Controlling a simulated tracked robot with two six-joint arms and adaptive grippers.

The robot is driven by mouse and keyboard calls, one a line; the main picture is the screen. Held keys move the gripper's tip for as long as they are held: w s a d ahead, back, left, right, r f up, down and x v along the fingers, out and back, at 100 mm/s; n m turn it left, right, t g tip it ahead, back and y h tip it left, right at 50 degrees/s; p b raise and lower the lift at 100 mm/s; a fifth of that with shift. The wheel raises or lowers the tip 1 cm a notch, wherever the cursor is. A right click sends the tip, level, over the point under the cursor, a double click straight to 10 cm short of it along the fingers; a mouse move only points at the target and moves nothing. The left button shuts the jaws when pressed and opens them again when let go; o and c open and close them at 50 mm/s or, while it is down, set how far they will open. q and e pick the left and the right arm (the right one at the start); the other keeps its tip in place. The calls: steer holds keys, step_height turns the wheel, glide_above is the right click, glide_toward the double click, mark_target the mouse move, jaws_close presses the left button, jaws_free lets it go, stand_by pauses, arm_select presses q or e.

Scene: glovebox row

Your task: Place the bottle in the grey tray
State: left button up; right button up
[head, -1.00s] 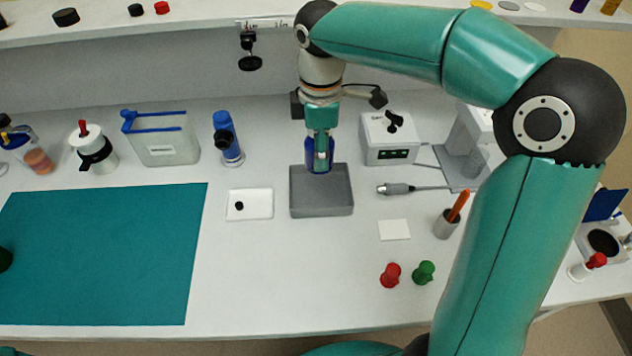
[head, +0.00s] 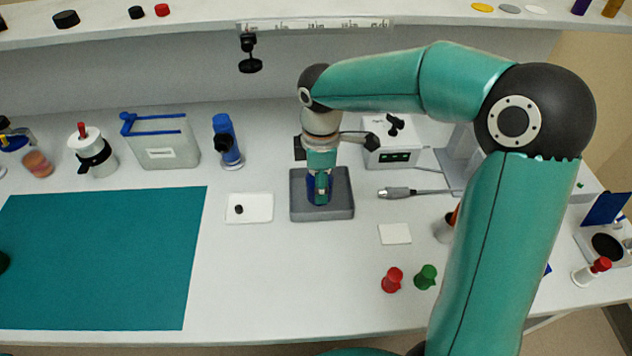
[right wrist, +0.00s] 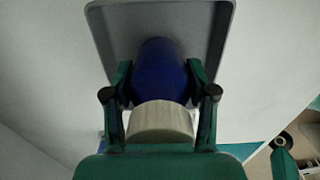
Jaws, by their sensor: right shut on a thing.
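The grey tray (head: 335,212) sits on the white bench near the middle of the head view; its rim also shows in the right wrist view (right wrist: 103,40). The bottle is dark blue with a pale cap (right wrist: 160,122); its blue body (right wrist: 160,70) is between my right fingers. My right gripper (head: 320,190) is shut on the bottle and holds it over or within the tray. I cannot tell whether the bottle touches the tray floor. Much of the bottle is hidden by the gripper in the head view. My left gripper does not clearly show.
A white dish (head: 262,208) with a small black piece lies left of the tray. A white box (head: 388,150) stands behind right, with a grey cable plug (head: 397,192) nearby. Red (head: 392,280) and green (head: 426,277) pegs stand at front right. A teal mat (head: 100,260) lies left.

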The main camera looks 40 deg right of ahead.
steer(key=o, duration=1.3)
steer(key=shift+f, duration=0.1)
steer(key=shift+c, duration=0.2)
step_height(320, 180, up, 12)
steer(key=shift+r+p, duration=0.1)
steer(key=shift+p, duration=0.65)
